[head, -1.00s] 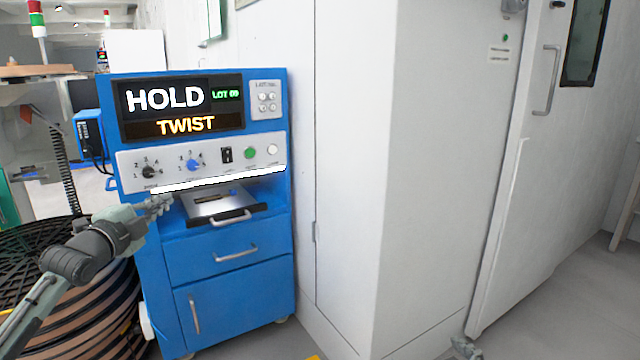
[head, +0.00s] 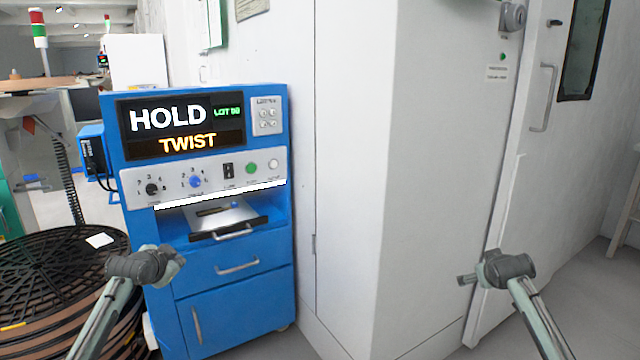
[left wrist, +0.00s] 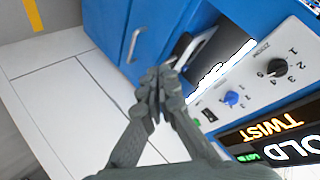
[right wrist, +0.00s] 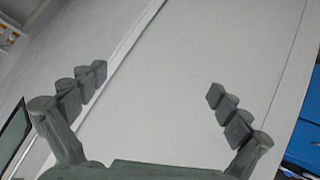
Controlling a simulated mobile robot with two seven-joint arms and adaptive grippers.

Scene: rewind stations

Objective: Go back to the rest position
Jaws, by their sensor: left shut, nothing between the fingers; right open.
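My left gripper (head: 174,262) is in front of the lower left part of the blue station (head: 240,310), below its knob panel. In the left wrist view its fingers (left wrist: 158,92) are closed together with nothing between them. My right gripper (head: 466,279) is in front of the white wall and door at the right. In the right wrist view its fingers (right wrist: 158,85) are wide apart and empty. The station's screen (head: 182,128) reads HOLD and TWIST, with a small green LOT label. Its knobs (head: 195,181) sit beneath the screen.
An open tray (head: 226,216) juts from the station under a bright white strip. Black reels (head: 60,262) are stacked at the left, close to my left arm. A white cabinet (head: 350,150) and a door (head: 535,130) stand to the right. The grey floor at right looks clear.

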